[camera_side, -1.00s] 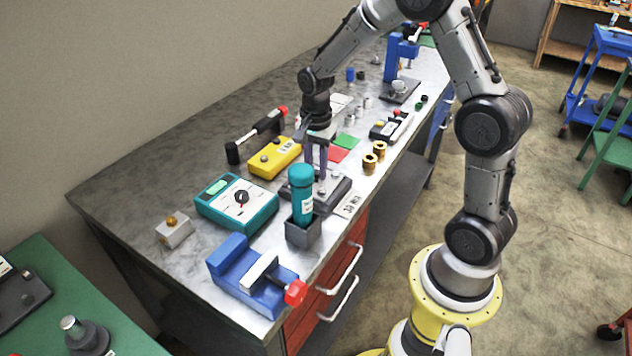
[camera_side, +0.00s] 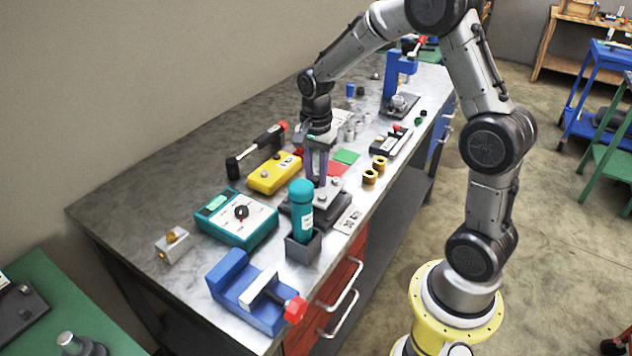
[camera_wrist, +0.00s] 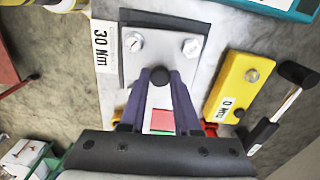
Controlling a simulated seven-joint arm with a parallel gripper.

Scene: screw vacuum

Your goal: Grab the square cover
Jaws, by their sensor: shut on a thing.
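The square cover (camera_wrist: 188,47) is a light grey plate lying on a dark square base (camera_wrist: 123,60), with a dark round knob (camera_wrist: 160,75) near one edge. Two silver screws (camera_wrist: 133,42) (camera_wrist: 192,48) sit on the plate. My gripper (camera_wrist: 160,77) has its purple fingers shut on the knob, one on each side. In the side view my gripper (camera_side: 317,184) points down at the plate, which is partly hidden by the fingers and a teal bottle (camera_side: 300,200). I cannot tell any gap between plate and base.
The bottle stands in a dark holder (camera_side: 303,249) close in front. A yellow box (camera_side: 274,173), teal meter (camera_side: 236,219), blue vise (camera_side: 250,290) and brass rings (camera_side: 370,177) surround the spot. A "30 Nm" label (camera_wrist: 103,47) lies beside the base.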

